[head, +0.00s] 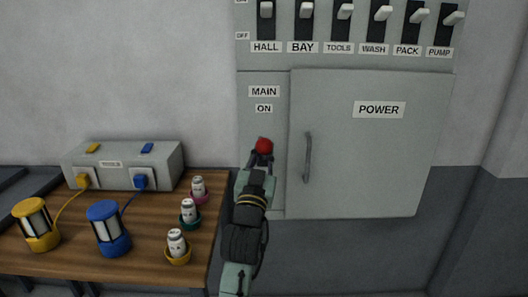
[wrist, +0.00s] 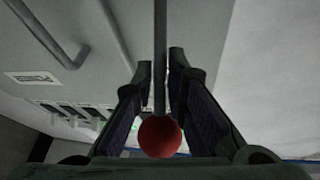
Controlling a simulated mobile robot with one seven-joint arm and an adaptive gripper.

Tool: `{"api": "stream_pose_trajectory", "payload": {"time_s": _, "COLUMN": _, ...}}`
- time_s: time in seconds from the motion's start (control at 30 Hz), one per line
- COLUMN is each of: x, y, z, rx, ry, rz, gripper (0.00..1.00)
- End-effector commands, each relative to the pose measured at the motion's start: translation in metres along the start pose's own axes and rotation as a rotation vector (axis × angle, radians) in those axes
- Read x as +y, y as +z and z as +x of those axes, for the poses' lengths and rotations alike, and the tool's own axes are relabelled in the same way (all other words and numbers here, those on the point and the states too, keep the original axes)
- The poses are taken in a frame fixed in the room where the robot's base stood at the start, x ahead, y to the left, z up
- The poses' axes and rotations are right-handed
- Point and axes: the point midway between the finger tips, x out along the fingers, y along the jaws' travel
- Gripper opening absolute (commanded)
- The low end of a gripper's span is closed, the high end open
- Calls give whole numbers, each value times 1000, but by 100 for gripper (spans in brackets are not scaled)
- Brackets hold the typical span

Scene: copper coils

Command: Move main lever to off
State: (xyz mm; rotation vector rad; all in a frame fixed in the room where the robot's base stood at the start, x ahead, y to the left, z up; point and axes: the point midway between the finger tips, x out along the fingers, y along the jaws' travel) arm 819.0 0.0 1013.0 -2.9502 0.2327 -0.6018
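The main lever's red ball knob (head: 264,146) shows below the MAIN and ON labels (head: 264,98) on the grey panel's left strip. In the wrist view the knob (wrist: 160,136) sits between my fingers, and its grey rod (wrist: 160,45) runs away past the fingertips. My gripper (head: 262,160) is at the knob, with one finger on each side. In the wrist view my gripper (wrist: 160,72) looks open around the lever, with narrow gaps beside the rod. The head view hides the rod and the lever's base.
A POWER door (head: 360,165) with a vertical handle (head: 307,157) is just right of the lever. A row of switches (head: 345,12) is above. A wooden table (head: 90,262) at left holds lanterns, a grey power box (head: 125,165) and small jars.

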Motion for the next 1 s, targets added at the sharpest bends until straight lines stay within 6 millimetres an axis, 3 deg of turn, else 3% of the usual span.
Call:
{"api": "stream_pose_trajectory", "payload": {"time_s": 0.17, "x": 0, "y": 0, "z": 0, "rx": 0, "ry": 0, "rz": 0, "gripper": 0}}
{"api": "stream_pose_trajectory", "payload": {"time_s": 1.0, "x": 1, "y": 3, "z": -2, "rx": 13, "ry": 0, "rz": 1, "gripper": 0}}
